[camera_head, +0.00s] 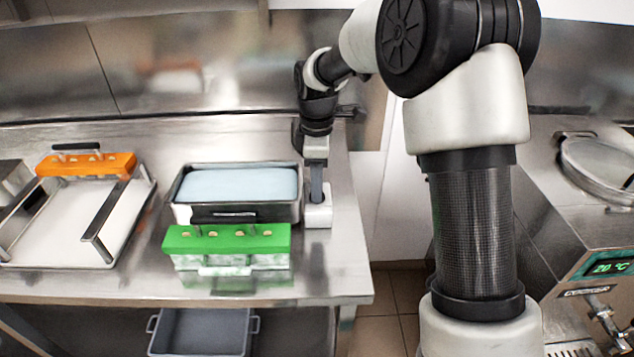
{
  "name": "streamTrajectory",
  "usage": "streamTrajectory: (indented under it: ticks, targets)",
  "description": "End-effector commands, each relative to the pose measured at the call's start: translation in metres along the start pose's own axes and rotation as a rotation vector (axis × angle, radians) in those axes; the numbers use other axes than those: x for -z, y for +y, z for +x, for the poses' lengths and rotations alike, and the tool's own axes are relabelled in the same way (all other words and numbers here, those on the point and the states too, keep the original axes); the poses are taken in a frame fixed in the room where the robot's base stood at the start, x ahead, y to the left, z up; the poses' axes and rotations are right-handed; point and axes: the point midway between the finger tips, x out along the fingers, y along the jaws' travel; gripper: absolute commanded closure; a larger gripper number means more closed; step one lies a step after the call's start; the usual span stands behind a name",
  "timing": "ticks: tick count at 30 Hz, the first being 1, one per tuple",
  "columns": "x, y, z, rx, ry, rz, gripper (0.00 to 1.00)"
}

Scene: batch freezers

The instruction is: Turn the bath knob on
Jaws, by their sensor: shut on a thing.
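The bath is a metal tub (181,214) of pale blue liquid on the steel table, left of my gripper. A small white block (318,218) stands against its right side. My gripper (317,196) points down at the top of this block, with its fingertips at or just above it. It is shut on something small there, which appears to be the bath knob. The knob itself is hidden by the fingers, so its turn position cannot be seen.
A green stick holder (228,240) on a mould stands in front of the bath. A grey bin (203,332) is below the table. A machine with a "20 °C" display (610,267) stands right.

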Motion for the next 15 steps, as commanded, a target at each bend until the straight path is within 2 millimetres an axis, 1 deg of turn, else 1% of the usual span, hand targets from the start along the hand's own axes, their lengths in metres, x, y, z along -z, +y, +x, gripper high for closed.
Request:
streamTrajectory:
  ticks: [5, 15]
  targets:
    - [-0.0002, 0.0001, -0.0013, 0.000, -0.001, 0.118, 0.93]
    - [-0.0002, -0.0001, -0.0014, 0.000, -0.002, 0.433, 0.93]
